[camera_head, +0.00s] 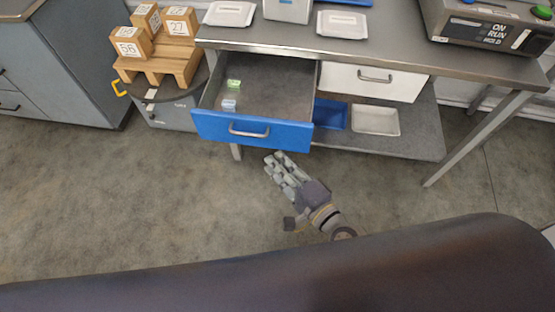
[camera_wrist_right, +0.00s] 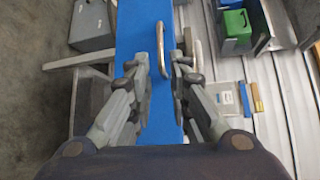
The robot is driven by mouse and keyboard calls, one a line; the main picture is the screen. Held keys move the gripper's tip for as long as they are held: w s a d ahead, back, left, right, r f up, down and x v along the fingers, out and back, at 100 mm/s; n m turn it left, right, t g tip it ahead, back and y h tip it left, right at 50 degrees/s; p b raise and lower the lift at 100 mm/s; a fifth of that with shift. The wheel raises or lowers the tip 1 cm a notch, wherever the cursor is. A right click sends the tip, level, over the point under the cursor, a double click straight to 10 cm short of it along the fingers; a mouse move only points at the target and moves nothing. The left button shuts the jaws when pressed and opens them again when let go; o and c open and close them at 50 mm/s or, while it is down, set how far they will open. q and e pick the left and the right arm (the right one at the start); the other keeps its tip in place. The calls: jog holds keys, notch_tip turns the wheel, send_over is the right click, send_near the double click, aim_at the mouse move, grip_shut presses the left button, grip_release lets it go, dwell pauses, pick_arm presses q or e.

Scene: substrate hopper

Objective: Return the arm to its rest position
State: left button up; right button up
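My right gripper (camera_head: 275,158) is in front of the open blue drawer (camera_head: 250,130) under the metal workbench, with floor showing around it. In the right wrist view its fingers (camera_wrist_right: 167,62) are spread apart with nothing between them in their grip. The blue drawer front (camera_wrist_right: 133,30) lies beyond the fingers, with its curved metal handle (camera_wrist_right: 186,65) by the right-hand finger. The handle also shows in the head view (camera_head: 249,131), apart from the gripper. My left gripper is not in view.
The drawer holds a green item (camera_head: 233,84) and a pale item (camera_head: 229,104). A closed white drawer (camera_head: 375,80) is to its right, with a blue tray (camera_head: 331,113) and a light tray (camera_head: 375,119) below. Wooden numbered blocks (camera_head: 131,42) stand left. The floor in front is clear.

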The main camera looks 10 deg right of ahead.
jog(key=s+d+f+n+g+h, duration=0.1)
jog(key=s+d+f+n+g, duration=0.15)
jog(key=f, duration=0.75)
jog(key=s+d+f+n+g+h, duration=0.2)
jog(key=s+d+f+n, duration=0.1)
jog(key=f, duration=0.7)
jog(key=s+d+f+n+g+h, duration=0.1)
jog(key=s+d+f+n+g, duration=0.15)
jog(key=f, duration=0.75)
jog(key=s+d+f+n+g+h, duration=0.1)
jog(key=s+d+f+n+g, duration=0.1)
jog(key=s+f, duration=0.3)
jog(key=s+d+f+n+g+h+p, duration=0.1)
jog(key=s+d+f+n, duration=0.3)
jog(key=s, duration=0.7)
jog(key=s+d+f+n+g+h, duration=0.1)
jog(key=s+d+f+n+g, duration=0.1)
jog(key=s+f, duration=0.4)
jog(key=s+d+g, duration=0.1)
jog(key=s, duration=0.1)
jog(key=shift+s+d+n+h, duration=0.15)
jog(key=shift+s+n+h, duration=0.15)
jog(key=shift+s+n, duration=0.1)
